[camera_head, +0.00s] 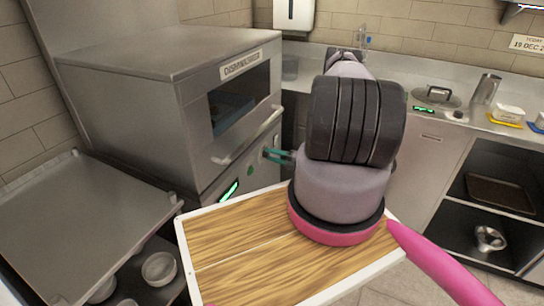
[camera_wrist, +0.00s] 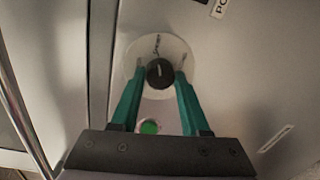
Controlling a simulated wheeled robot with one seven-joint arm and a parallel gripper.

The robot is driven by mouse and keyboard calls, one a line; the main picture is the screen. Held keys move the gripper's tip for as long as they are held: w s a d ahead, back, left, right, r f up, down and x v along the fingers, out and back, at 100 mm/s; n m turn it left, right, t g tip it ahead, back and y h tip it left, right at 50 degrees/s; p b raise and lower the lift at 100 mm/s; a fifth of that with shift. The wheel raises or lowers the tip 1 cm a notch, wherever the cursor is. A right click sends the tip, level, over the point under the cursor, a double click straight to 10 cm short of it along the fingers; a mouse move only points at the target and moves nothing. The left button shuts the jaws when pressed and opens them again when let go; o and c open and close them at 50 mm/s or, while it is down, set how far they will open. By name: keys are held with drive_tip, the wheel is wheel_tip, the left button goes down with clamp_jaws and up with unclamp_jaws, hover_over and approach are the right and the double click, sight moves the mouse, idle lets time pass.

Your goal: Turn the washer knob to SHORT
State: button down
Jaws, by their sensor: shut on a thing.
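The washer is a steel unit labelled DISHWASHER (camera_head: 170,90) at the left of the head view. Its round black knob (camera_wrist: 160,73) sits on a pale dial disc (camera_wrist: 178,46) in the wrist view. A light mark on the knob points roughly up, towards small dark lettering on the disc that I cannot read. My gripper (camera_wrist: 159,72) has its teal fingers shut on the knob, one on each side. In the head view my gripper (camera_head: 278,155) reaches the washer's front panel, and the knob is too small and covered to make out there.
A green button (camera_wrist: 149,126) sits below the knob. The washer's door handle (camera_head: 248,135) is just above my gripper in the head view. A wood-topped tray (camera_head: 240,245) lies under my arm. A steel counter (camera_head: 440,115) with a lid and cup stands at the right.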

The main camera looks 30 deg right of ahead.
drive_tip(key=shift+d, duration=0.1)
idle(0.4)
drive_tip(key=shift+c, duration=2)
unclamp_jaws()
drive_tip(key=v, duration=1)
drive_tip(key=shift+s+d, duration=0.2)
drive_tip(key=shift+s, duration=0.15)
drive_tip(key=shift+f, duration=0.1)
